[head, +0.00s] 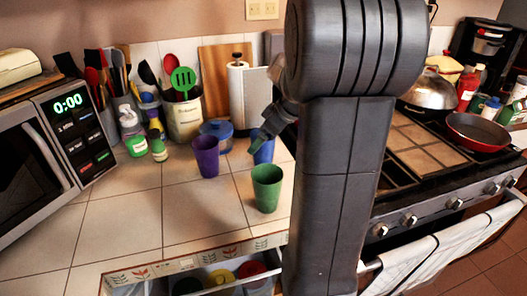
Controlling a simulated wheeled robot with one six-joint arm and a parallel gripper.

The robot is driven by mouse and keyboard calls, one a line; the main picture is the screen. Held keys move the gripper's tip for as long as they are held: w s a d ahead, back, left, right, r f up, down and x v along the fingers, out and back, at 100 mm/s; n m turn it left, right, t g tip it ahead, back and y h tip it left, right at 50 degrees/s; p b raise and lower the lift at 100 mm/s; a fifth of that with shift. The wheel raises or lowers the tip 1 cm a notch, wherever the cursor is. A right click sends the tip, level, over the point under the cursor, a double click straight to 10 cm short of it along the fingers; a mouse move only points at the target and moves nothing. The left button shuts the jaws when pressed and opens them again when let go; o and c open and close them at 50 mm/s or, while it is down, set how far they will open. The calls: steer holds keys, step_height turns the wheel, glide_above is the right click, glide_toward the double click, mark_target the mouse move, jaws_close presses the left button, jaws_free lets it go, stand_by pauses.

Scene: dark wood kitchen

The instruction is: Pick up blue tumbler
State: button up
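The blue tumbler (264,152) stands on the tiled counter, partly hidden behind my gripper and next to my arm. My gripper (256,143) points down and left at the tumbler's upper part. I cannot tell whether its fingers are around the tumbler or only in front of it, or how far apart they are. A purple tumbler (206,157) stands to the left, and a green tumbler (267,190) stands nearer the front edge.
A blue lidded container (216,127), a paper towel roll (247,98) and a utensil crock (185,117) stand behind. A microwave (40,165) is at left, a stove (425,150) at right. Below the counter, an open drawer (150,287) holds coloured items. The front-left counter is clear.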

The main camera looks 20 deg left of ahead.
steer(key=shift+x, duration=1.4)
steer(key=c, duration=1.1)
steer(key=shift+o, duration=0.2)
